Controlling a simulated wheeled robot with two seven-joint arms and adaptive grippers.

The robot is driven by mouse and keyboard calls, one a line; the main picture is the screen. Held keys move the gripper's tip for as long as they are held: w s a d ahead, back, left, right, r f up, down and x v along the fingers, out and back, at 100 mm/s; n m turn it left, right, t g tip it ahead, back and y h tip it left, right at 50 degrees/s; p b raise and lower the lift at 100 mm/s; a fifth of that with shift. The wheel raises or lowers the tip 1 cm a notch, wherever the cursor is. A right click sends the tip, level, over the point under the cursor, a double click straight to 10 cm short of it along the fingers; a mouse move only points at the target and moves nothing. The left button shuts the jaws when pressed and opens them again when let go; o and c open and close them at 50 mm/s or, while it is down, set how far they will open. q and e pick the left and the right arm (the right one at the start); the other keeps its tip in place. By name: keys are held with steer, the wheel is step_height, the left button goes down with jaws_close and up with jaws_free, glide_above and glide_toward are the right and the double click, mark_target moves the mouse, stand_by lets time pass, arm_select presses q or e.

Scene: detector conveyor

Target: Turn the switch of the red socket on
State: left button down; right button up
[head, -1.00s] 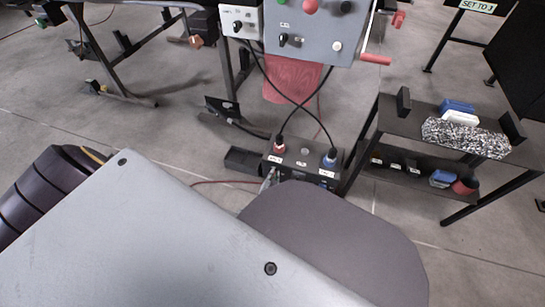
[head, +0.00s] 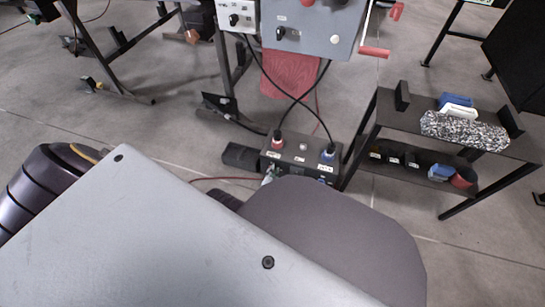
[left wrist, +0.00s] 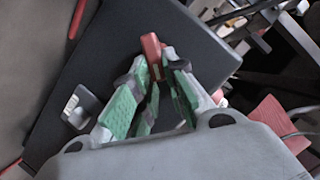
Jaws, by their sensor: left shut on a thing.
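The dark socket box (head: 303,158) stands on the floor in the middle of the head view. It has a red socket (head: 277,141) on the left and a blue socket (head: 328,153) on the right, each with a black cable going up. My left gripper (head: 269,174) is at the front of the box below the red socket, partly hidden by my own arm. In the left wrist view, its green-padded fingers (left wrist: 155,64) are closed at their tips on a small red switch piece (left wrist: 151,46). The switch's angle is unclear. My right gripper is out of view.
A grey control panel (head: 315,28) stands behind the box. A black shelf table (head: 400,120) to the right holds a speckled block (head: 464,131) and blue and white pieces. A red cable (head: 225,179) runs on the floor left of the box.

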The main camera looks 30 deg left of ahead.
arm_select(q)
steer(key=shift+d, duration=0.1)
stand_by(0.5)
steer(key=c, duration=1.4)
jaws_free()
steer(key=shift+c, duration=0.2)
steer(key=shift+a, duration=0.2)
